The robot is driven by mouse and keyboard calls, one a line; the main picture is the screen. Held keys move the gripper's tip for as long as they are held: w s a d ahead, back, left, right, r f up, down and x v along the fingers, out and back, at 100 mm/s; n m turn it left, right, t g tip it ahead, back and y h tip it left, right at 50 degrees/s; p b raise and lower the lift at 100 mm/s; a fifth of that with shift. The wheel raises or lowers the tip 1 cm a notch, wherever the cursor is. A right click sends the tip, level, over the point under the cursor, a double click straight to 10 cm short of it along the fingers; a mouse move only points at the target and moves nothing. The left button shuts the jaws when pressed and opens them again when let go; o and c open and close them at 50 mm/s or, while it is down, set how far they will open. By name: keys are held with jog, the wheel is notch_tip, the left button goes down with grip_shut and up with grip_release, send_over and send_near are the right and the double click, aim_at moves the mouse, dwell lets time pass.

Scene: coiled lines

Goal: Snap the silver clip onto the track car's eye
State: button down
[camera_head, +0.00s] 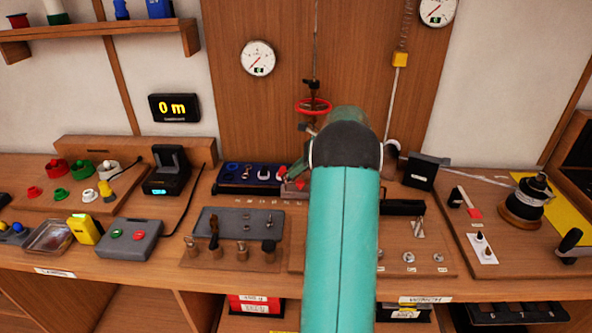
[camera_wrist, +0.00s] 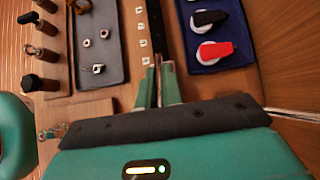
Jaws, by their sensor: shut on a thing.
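My gripper (camera_wrist: 160,72) is shut, seen in the wrist view just beside the dark blue tray (camera_wrist: 236,55). A thin strip shows between its fingertips, too small and hidden to identify as the silver clip. In the head view my teal arm covers most of the gripper and the bench behind it. The blue tray (camera_head: 226,188) holds several small pieces, some pale or silver. In the wrist view it shows a red-topped piece (camera_wrist: 215,50) and a black-topped piece (camera_wrist: 209,18) on white discs. I cannot pick out the track car or its eye.
A grey tray (camera_head: 213,222) with small metal parts lies in front of the blue tray, behind several upright handled tools (camera_head: 213,240). A red ring (camera_head: 313,107) hangs on a line behind my arm. A dark spool (camera_head: 530,200) stands at the right. The counter display (camera_head: 174,107) reads 0 m.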

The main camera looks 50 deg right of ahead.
jog(key=c, duration=1.5)
grip_release()
jog(key=shift+r, duration=0.1)
jog(key=v, duration=1.3)
jog(key=shift+s+d+r, duration=0.2)
